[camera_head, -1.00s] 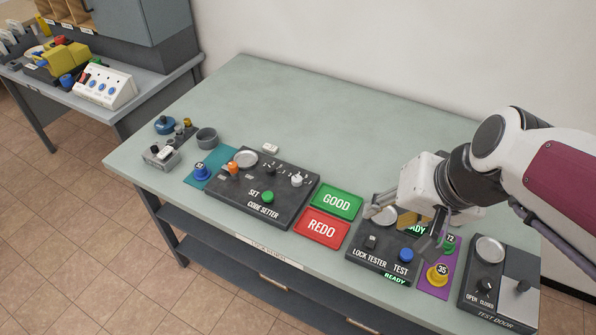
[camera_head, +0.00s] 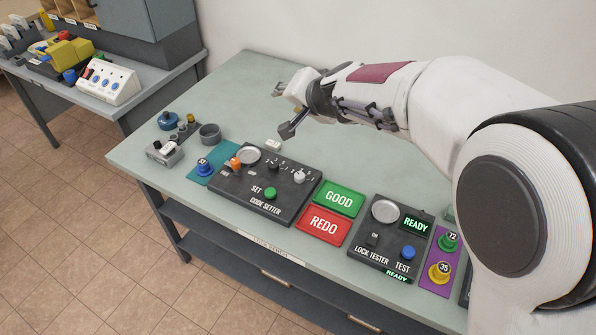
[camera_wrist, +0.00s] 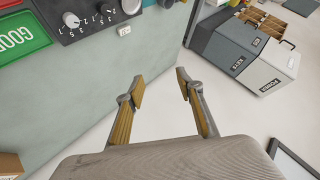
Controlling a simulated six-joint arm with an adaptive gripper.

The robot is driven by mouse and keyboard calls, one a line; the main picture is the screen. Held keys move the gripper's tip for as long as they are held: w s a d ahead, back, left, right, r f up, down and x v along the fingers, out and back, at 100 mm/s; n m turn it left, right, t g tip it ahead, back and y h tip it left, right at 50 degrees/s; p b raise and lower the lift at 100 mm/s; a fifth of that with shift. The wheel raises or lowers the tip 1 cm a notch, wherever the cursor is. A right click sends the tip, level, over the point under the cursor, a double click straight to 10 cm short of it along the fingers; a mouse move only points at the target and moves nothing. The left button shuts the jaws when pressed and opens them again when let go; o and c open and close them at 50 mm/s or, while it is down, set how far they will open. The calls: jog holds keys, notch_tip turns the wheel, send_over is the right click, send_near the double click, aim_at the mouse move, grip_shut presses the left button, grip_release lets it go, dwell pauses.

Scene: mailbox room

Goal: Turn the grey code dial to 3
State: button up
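The code setter (camera_head: 244,198) is a dark panel on the table. The grey code dial (camera_head: 299,176) is a light grey knob at its right end, with number marks beside it. The dial also shows at the upper left of the wrist view (camera_wrist: 70,19), where I cannot tell which number it points at. My gripper (camera_head: 284,109) is raised above the far side of the table, beyond the code setter and apart from the dial. In the wrist view its two fingers (camera_wrist: 159,87) are spread wide with nothing between them.
An orange knob (camera_head: 236,162) and a green SET button (camera_head: 270,193) are on the code setter. A small white block (camera_head: 273,145) lies just behind it. Green GOOD (camera_head: 338,198) and red REDO (camera_head: 323,225) plates separate it from the lock tester (camera_head: 376,235).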

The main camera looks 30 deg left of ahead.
jog(key=w+a+f+m+t+h, duration=0.1)
jog(key=w+a+f+m+t, duration=0.25)
jog(key=w+a, duration=0.3)
jog(key=m+g+h, duration=0.2)
jog(key=g+h, duration=0.4)
jog(key=h, duration=0.4)
send_near(299, 175)
jog(key=shift+d+f, duration=0.25)
jog(key=shift+d, duration=0.05)
jog(key=shift+f, duration=0.15)
jog(key=shift+x, duration=3.8)
jog(key=shift+w+a, duration=0.1)
jog(key=shift+a, duration=0.1)
